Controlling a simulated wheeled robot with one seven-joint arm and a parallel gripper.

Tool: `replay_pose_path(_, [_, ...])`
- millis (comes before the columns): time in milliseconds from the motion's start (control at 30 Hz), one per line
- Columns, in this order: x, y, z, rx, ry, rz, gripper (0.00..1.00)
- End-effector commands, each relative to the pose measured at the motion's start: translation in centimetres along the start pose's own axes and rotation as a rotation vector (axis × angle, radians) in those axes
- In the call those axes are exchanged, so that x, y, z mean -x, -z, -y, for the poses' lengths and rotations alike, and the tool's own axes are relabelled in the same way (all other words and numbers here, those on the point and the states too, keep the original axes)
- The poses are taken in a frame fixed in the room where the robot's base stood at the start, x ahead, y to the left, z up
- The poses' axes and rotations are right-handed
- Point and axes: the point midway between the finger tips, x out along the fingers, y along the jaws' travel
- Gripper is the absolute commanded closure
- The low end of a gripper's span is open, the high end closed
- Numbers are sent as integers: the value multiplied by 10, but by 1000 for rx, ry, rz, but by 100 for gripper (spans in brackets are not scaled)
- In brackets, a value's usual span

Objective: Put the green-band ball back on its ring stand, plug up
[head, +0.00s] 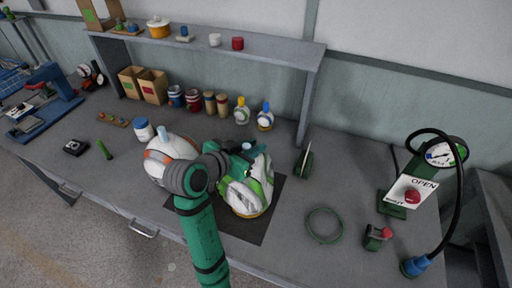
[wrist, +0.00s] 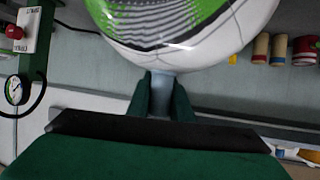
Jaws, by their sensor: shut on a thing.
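The green-band ball (head: 252,188), white with green patches, is at the middle of the bench over a dark mat (head: 276,218). My gripper (wrist: 160,98) is shut on the ball's pale blue-grey plug (wrist: 162,92), a finger on each side. The wrist picture is upside down, so the ball (wrist: 190,35) hangs below my gripper, plug up. In the head view my arm hides part of the ball. A yellowish edge shows at its underside; I cannot tell whether that is a stand or whether the ball touches anything. A thin green ring (head: 309,226) lies to the right.
An orange-band ball (head: 160,168) with a pale plug stands close left of my arm. A pump with an OPEN sign (head: 407,192), gauge and black hose is at the right, near a small red-knobbed device (head: 376,238). Jars and bottles line the back under a shelf (head: 270,50).

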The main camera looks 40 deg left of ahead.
Motion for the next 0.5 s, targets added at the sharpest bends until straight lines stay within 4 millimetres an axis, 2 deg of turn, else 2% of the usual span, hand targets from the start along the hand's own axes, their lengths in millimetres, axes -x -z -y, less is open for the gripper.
replay_pose_path(67, [-2, -6, 0, -1, 0, 0, 100])
replay_pose_path(500, [-3, -11, 3, 2, 6, -1, 100])
